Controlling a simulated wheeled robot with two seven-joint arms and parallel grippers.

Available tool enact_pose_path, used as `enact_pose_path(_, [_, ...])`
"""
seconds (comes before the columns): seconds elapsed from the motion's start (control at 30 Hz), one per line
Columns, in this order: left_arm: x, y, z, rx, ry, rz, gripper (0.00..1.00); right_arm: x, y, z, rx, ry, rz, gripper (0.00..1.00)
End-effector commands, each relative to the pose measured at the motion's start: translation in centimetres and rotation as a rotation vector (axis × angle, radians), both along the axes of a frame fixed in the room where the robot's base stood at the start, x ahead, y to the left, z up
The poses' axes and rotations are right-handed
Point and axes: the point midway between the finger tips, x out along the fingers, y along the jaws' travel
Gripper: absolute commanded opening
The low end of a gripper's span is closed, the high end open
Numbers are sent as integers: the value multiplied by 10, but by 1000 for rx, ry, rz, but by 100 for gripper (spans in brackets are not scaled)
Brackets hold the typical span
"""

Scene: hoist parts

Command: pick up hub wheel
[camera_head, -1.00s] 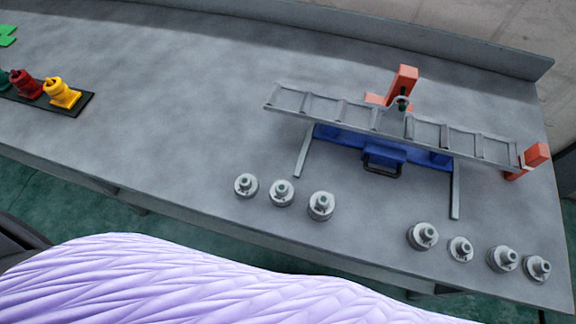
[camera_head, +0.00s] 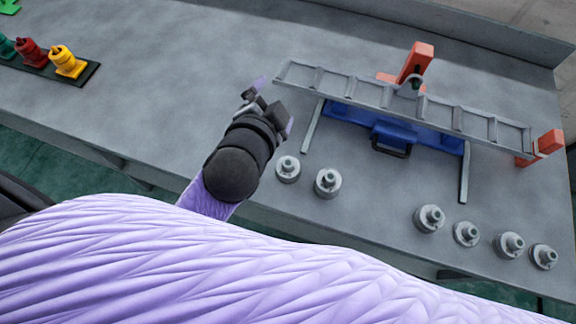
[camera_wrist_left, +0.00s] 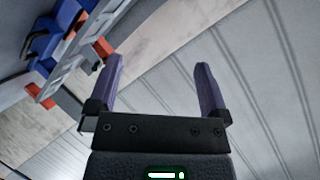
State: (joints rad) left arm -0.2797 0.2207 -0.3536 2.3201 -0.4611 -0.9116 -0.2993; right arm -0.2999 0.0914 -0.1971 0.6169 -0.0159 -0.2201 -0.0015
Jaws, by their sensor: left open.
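Several grey metal hub wheels with raised centre stubs sit on the bench. Two of them, a left one (camera_head: 288,169) and its neighbour (camera_head: 328,183), lie just right of my left arm; the others, such as this one (camera_head: 429,218), form a row at the front right. My left gripper (camera_head: 275,103) is open and empty, raised above the bench beyond the left wheels. The left wrist view shows its two purple fingers (camera_wrist_left: 158,68) apart with nothing between them. My right gripper is not in view.
A grey slotted rail (camera_head: 440,112) with orange end blocks (camera_head: 540,148) and a blue base (camera_head: 392,134) stands at the back right. A dark tray (camera_head: 92,72) with coloured parts, including a yellow one (camera_head: 66,62), is at far left. The bench between is clear.

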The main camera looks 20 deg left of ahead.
Motion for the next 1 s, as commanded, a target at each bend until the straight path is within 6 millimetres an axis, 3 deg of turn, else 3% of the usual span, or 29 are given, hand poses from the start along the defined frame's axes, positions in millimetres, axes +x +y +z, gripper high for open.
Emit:
enact_pose_path(0.03, [17, -15, 29, 118, -165, -95, 100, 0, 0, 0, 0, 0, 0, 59])
enact_pose_path(0.1, [32, -49, 76, 355, -458, -266, 100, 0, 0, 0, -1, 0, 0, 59])
enact_pose_path(0.17, [31, -88, 112, 604, -737, -432, 100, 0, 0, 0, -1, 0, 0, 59])
enact_pose_path(0.23, [9, -144, 135, 954, -1102, -661, 100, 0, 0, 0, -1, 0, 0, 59])
enact_pose_path(0.27, [-6, -169, 134, 1122, -1272, -772, 100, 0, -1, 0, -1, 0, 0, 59])
enact_pose_path(0.3, [-29, -195, 119, 1360, -1500, -938, 100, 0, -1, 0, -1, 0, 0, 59])
enact_pose_path(0.37, [-57, -214, 71, 1718, -1828, -1226, 100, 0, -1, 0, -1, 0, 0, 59])
enact_pose_path(0.4, [-66, -208, 31, -1925, 2012, 1446, 100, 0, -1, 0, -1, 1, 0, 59])
enact_pose_path(0.47, [-63, -174, -25, -1605, 1642, 1357, 100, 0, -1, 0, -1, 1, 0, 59])
enact_pose_path(0.5, [-54, -143, -51, -1419, 1439, 1324, 100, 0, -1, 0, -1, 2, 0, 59])
enact_pose_path(0.53, [-47, -120, -65, -1299, 1316, 1309, 100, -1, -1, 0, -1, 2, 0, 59])
enact_pose_path(0.6, [-30, -75, -79, -1091, 1102, 1297, 100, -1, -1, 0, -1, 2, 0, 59])
enact_pose_path(0.7, [-17, -36, -83, -925, 941, 1299, 100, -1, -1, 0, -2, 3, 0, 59])
enact_pose_path(0.8, [-14, -26, -98, -875, 899, 1304, 100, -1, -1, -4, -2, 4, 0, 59])
enact_pose_path(1.0, [-15, -28, -132, -877, 903, 1302, 100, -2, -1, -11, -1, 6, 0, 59])
